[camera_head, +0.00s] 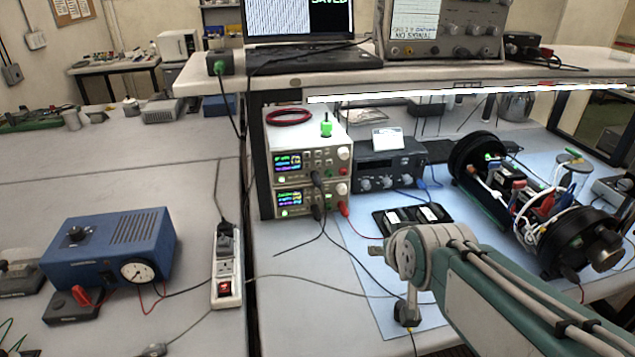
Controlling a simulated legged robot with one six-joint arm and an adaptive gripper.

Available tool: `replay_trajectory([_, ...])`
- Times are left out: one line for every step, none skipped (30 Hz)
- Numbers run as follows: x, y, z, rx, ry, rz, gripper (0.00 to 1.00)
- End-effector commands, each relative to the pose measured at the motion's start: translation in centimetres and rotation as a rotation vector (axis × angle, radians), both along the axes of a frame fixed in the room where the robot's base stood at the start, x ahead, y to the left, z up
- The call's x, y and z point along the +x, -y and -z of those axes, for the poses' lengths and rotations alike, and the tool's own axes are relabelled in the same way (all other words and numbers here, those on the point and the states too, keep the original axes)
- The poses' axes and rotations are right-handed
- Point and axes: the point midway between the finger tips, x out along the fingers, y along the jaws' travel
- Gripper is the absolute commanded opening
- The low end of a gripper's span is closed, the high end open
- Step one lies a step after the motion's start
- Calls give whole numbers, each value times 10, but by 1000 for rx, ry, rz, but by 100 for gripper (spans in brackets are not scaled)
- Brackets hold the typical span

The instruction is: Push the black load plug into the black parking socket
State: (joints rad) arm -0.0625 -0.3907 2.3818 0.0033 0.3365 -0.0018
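My arm reaches in from the lower right. Its wrist bends down over the blue mat, and my gripper (407,314) is a small dark shape at its lower end, near the bench's front edge. Whether it is open or shut is too small to tell. A thin dark cable shows just below it. Black plugs (317,179) sit in the front of the stacked power supplies (310,165), with dark leads hanging down. A red plug (343,208) is at the lower supply's right. I cannot tell which black plug is the load plug, nor pick out the black parking socket.
An open cylinder (535,205) with wiring lies at the right. A black tray (412,218) lies behind my wrist. A power strip (227,265) and a blue box with a gauge (112,248) stand at left. Loose leads cross the bench. A shelf (420,68) overhangs the back.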

Motion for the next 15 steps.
replay_trajectory([15,-4,3,2,24,-8,69])
replay_trajectory([23,-6,3,3,45,-12,69])
replay_trajectory([35,-10,4,5,73,-17,69])
replay_trajectory([43,-12,4,7,93,-21,69])
replay_trajectory([51,-14,5,9,114,-25,69])
replay_trajectory([62,-17,6,11,141,-30,69])
replay_trajectory([70,-20,7,13,161,-33,69])
replay_trajectory([78,-22,8,15,181,-37,69])
replay_trajectory([88,-26,10,17,207,-42,69])
replay_trajectory([96,-29,11,20,229,-46,69])
replay_trajectory([103,-31,12,22,249,-50,69])
replay_trajectory([112,-35,15,25,276,-54,69])
replay_trajectory([119,-38,16,28,296,-57,69])
replay_trajectory([126,-40,18,30,317,-61,69])
replay_trajectory([135,-44,20,34,345,-66,69])
